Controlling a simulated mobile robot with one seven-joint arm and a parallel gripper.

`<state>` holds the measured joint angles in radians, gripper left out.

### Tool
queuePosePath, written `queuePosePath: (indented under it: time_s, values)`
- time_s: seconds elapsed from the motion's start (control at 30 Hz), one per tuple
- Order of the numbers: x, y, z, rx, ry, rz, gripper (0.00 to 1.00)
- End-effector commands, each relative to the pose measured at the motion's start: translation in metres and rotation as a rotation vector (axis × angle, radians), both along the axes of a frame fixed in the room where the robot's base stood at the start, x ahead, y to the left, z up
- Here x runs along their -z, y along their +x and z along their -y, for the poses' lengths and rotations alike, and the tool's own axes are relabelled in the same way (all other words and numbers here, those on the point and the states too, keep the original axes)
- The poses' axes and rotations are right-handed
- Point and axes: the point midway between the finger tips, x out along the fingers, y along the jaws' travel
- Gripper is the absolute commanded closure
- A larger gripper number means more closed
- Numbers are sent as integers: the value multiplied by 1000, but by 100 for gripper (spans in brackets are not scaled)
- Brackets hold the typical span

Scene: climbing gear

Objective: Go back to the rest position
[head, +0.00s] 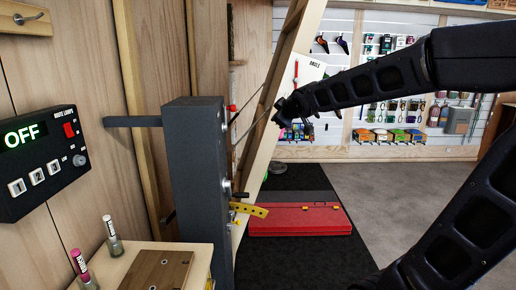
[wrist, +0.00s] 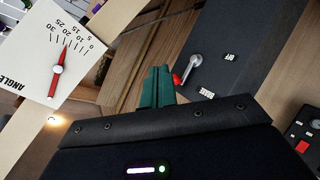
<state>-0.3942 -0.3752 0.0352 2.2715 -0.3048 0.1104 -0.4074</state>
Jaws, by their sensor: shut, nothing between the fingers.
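My gripper (head: 281,118) is at the end of my arm, which reaches in from the right in the head view. It is beside the slanted wooden beam (head: 266,140) and right of the tall dark grey post (head: 200,175). In the wrist view the green fingers of my gripper (wrist: 157,88) are shut and empty. A silver lever (wrist: 192,64) with a red tip is on the dark post just right of the fingers. The red tip looks very close to them; I cannot tell whether they touch.
A white angle dial (wrist: 55,58) with a red pointer is at left in the wrist view. A control panel (head: 42,165) reading OFF is on the left wall. A wooden bench (head: 200,252) stands below it. A red case (head: 296,229) lies on the dark mat. Grey floor (head: 400,200) is clear.

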Motion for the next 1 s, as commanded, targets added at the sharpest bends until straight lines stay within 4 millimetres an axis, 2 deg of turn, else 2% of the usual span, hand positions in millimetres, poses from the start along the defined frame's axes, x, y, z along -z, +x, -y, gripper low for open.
queuePosePath:
  time_s: [0.03, 0.2, 0.3, 0.4, 0.53, 0.6, 0.7, 0.8, 1.0]
  values:
    - [9, -11, 30, 79, 21, -60, 100]
    - [49, -61, 113, 340, 112, -292, 100]
    - [74, -101, 152, 497, 178, -427, 100]
    - [99, -144, 181, 643, 248, -559, 100]
    - [123, -192, 202, 788, 326, -696, 100]
    - [132, -210, 207, 841, 356, -746, 100]
    - [139, -226, 210, 886, 381, -793, 100]
    - [142, -233, 211, 904, 391, -813, 100]
    - [142, -233, 211, 903, 391, -814, 100]
